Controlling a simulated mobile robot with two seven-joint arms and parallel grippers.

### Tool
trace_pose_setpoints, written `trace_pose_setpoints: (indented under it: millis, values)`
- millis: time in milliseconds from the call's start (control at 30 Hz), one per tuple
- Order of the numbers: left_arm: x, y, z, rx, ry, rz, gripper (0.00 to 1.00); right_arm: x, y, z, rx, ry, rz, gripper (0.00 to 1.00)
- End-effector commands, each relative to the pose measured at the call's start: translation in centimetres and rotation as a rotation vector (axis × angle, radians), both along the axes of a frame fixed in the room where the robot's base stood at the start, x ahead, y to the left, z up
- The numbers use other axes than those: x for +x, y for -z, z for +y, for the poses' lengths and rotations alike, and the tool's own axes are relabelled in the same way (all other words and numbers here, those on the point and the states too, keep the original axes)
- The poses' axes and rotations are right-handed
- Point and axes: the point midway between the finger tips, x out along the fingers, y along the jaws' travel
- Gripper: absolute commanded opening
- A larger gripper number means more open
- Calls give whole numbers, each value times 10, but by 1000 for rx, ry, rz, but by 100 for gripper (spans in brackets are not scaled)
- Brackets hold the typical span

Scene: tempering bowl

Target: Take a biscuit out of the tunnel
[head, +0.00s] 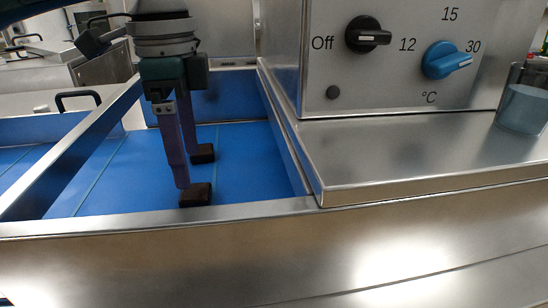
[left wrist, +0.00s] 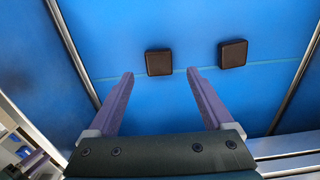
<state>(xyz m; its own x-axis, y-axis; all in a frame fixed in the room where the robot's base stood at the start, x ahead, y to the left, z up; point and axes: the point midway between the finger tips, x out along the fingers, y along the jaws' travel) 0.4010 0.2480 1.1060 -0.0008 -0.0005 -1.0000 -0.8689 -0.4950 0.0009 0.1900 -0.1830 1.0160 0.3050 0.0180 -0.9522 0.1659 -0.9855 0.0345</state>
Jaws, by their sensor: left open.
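Two dark brown square biscuits lie on the blue belt (head: 110,180), a nearer one (head: 195,195) and a farther one (head: 203,153). My left gripper (head: 187,172) is open and empty, its purple fingers pointing down close to the biscuits. In the left wrist view, one biscuit (left wrist: 159,62) sits just ahead of the gap between the fingertips (left wrist: 160,77). The other biscuit (left wrist: 232,53) lies to the right, outside the right finger. I cannot tell how high the fingertips are above the belt. My right gripper is not in view.
Steel rails border the belt, with a front steel ledge (head: 160,223) nearest me. A steel control box (head: 400,60) with black and blue knobs stands at the right. A glass beaker (head: 525,105) stands at the far right. The belt left of the biscuits is clear.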

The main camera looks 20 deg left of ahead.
Motion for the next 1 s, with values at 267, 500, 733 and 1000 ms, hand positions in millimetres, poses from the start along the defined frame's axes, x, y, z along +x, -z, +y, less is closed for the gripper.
trace_pose_setpoints:
  millis: [267,500,733,1000]
  values:
    - [1,40,-7,1,1,3,85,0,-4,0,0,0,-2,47]
    - [1,54,-6,2,1,-1,85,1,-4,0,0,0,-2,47]
    - [1,53,-6,2,1,-1,74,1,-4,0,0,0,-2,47]
    - [1,53,-6,2,1,-1,43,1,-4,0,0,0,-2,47]
